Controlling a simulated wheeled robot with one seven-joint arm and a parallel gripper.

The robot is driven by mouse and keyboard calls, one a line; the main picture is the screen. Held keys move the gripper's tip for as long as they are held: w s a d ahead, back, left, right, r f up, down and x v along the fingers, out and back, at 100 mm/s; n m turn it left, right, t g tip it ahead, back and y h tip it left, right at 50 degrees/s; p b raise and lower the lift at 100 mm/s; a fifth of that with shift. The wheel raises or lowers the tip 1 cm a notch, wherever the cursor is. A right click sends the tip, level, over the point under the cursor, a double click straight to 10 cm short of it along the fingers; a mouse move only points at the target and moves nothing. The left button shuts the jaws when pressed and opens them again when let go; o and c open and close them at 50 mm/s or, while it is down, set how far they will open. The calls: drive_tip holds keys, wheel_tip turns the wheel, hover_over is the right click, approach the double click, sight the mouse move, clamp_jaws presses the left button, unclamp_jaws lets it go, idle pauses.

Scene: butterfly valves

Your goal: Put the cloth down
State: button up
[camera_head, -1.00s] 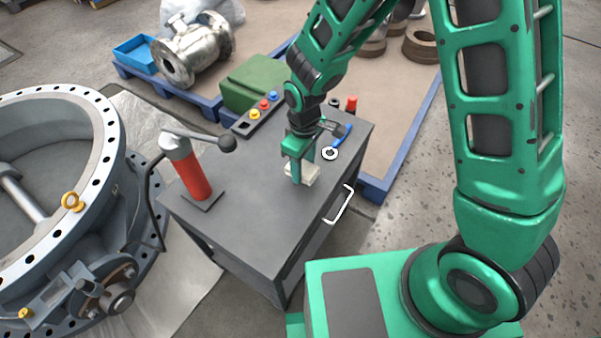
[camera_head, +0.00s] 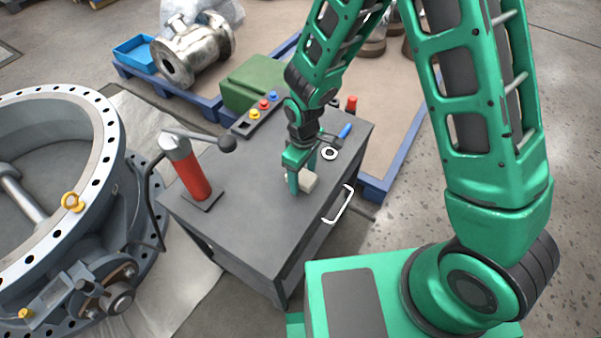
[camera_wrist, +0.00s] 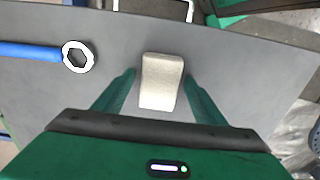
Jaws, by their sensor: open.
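The cloth (camera_head: 308,182) is a small pale beige block-like pad on the dark grey top of the workbench (camera_head: 245,225). In the wrist view the cloth (camera_wrist: 161,80) lies between and slightly beyond the tips of my gripper (camera_wrist: 160,85). The fingers stand apart, with a gap visible on each side of the cloth. In the head view my gripper (camera_head: 300,185) points down at the bench top, and one finger hides part of the cloth's left side.
A blue-handled ring wrench (camera_wrist: 78,56) lies left of the cloth in the wrist view. A red cylinder pump with a lever (camera_head: 190,170) stands on the bench's left. A button strip (camera_head: 262,107) is at the back. The front-left bench top is clear.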

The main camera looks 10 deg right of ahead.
sight(303, 176)
wheel_tip(303, 176, up, 12)
drive_tip(key=shift+r, duration=0.15)
idle(0.5)
